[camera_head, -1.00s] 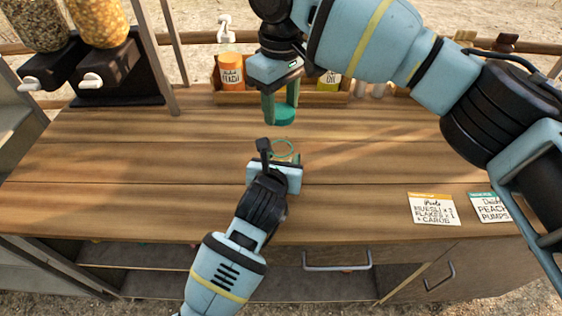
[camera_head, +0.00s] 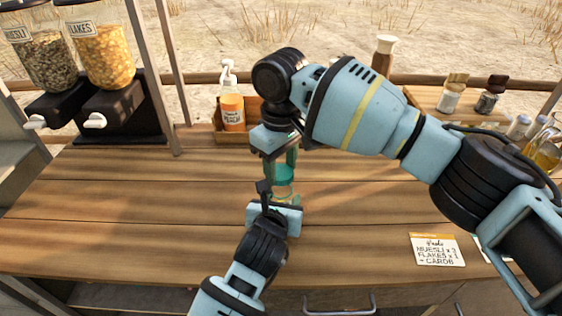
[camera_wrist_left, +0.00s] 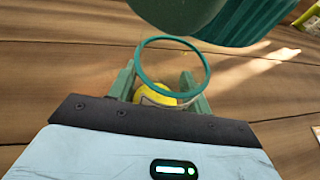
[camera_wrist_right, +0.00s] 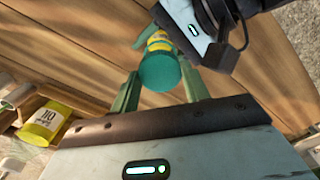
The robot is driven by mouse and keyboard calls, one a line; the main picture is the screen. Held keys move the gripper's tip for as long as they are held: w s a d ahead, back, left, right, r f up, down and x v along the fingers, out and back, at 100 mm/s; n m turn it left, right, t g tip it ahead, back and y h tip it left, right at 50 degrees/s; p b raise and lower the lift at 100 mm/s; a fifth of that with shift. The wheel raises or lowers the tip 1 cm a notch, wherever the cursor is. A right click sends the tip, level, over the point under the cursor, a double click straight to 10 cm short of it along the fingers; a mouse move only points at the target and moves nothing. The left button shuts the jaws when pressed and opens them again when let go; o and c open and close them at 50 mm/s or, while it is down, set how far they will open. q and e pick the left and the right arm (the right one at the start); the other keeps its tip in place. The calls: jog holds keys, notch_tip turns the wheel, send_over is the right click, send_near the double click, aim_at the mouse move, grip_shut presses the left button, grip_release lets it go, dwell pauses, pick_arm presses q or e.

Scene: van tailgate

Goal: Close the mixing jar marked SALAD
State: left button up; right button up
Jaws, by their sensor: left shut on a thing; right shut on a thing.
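A clear jar (camera_head: 286,197) with a green rim stands upright on the wooden counter; no SALAD mark can be read. In the left wrist view its open rim (camera_wrist_left: 140,62) shows, with something yellow inside. My left gripper (camera_head: 274,203) is shut around the jar's body. My right gripper (camera_head: 283,160) is shut on a green lid (camera_head: 284,173) and holds it just above the jar. The lid also shows in the left wrist view (camera_wrist_left: 215,14), above and to one side of the rim, apart from it. In the right wrist view the lid (camera_wrist_right: 160,72) hides the jar's mouth.
Muesli and flakes dispensers (camera_head: 108,50) stand at the back left. A wooden box (camera_head: 222,134) holds an orange pump bottle (camera_head: 233,111). A yellow bottle (camera_wrist_right: 45,122) shows in the right wrist view. An order card (camera_head: 436,249) lies front right. The counter's left is clear.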

aim_at(281, 200)
dwell(0.3)
jog(key=shift+f, duration=0.9)
jog(key=shift+f, duration=0.55)
